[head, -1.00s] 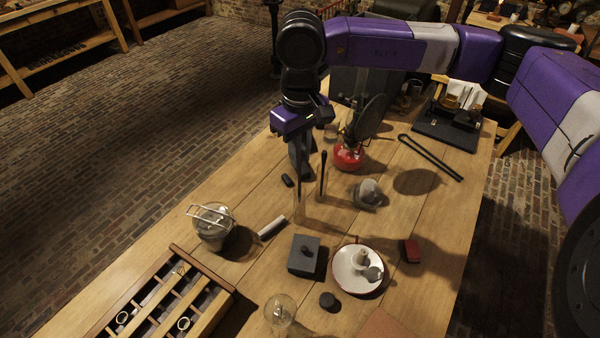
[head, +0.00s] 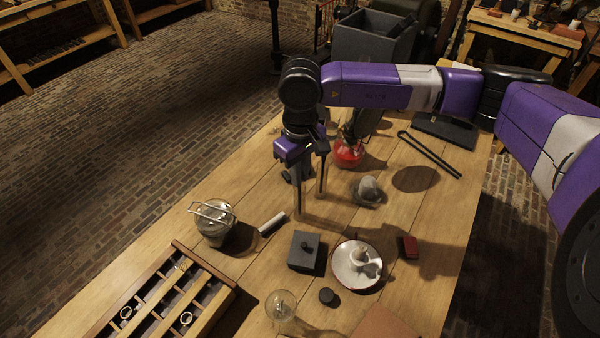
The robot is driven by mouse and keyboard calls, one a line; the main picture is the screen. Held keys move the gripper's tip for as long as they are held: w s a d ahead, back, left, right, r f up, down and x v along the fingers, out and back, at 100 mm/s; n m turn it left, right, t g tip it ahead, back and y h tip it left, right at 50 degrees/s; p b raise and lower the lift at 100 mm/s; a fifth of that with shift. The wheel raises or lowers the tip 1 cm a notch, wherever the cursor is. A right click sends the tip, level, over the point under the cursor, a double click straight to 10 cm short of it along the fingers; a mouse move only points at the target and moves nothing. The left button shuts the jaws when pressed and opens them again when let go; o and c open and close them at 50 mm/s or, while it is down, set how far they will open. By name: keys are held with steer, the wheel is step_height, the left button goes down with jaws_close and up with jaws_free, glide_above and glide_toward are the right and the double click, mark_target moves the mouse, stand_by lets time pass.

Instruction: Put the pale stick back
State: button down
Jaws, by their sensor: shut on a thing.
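The stick hangs roughly upright below the fingers. Its lower end is close to the wood; I cannot tell whether it touches.
A wooden compartment tray (head: 205,262) lies at front left, near a lidded jar (head: 213,222). A dark lidded box (head: 304,250), a white plate (head: 345,270) and a glass (head: 280,306) stand in front.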

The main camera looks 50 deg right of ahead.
steer(key=c, duration=1.5)
jaws_free()
steer(key=shift+o, duration=0.2)
steer(key=shift+r, duration=0.1)
